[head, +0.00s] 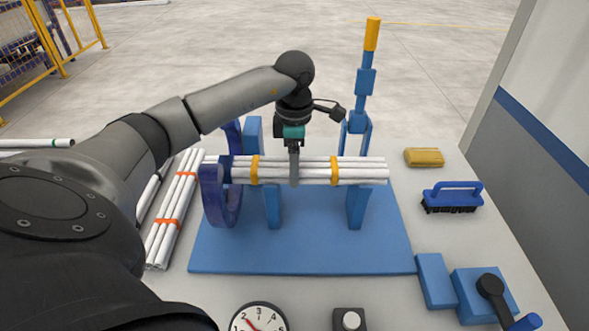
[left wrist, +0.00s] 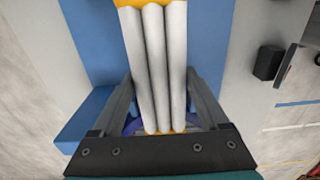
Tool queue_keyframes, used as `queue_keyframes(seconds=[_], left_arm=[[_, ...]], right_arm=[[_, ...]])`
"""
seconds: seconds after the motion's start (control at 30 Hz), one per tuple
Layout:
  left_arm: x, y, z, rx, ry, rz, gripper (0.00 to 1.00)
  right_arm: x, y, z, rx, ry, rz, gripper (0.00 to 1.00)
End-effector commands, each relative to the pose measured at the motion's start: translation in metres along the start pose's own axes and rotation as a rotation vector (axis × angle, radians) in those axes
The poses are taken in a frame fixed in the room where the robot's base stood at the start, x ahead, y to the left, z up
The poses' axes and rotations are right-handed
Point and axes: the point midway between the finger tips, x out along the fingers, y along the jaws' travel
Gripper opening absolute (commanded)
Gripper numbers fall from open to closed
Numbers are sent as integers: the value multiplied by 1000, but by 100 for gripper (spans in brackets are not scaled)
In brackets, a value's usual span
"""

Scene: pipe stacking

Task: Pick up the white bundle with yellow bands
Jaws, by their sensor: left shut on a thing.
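The white bundle with yellow bands (head: 310,170) lies level across the blue stand, made of several white pipes. One yellow band (head: 254,170) is left of my gripper and the other (head: 335,170) is right of it. My left gripper (head: 294,172) comes down from above and is shut on the bundle between the bands. In the left wrist view the white pipes (left wrist: 155,65) run between my two fingers. I cannot tell whether the bundle touches the stand's supports. My right gripper is not in view.
The blue stand's base (head: 300,250) has upright supports and a purple-blue ring (head: 212,195) at the bundle's left end. A tall post with a yellow top (head: 371,35) stands behind. A bundle with orange bands (head: 175,208) lies left. A brush (head: 452,197) and yellow block (head: 424,157) lie right.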

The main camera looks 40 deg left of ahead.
Motion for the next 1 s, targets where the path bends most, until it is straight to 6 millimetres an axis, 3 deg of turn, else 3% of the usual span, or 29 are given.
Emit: queue_keyframes(seconds=[0.03,0.2,0.67,0.83,1.0], left_arm=[[0,0,0,0,0,0,20],[0,0,0,0,0,0,1],[-10,1,0,0,-3,3,0],[-35,1,0,0,-3,6,0],[-78,2,1,-1,-7,8,0]], right_arm=[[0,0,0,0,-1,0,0],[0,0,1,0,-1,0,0],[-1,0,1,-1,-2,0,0],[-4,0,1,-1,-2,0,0],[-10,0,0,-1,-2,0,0]])
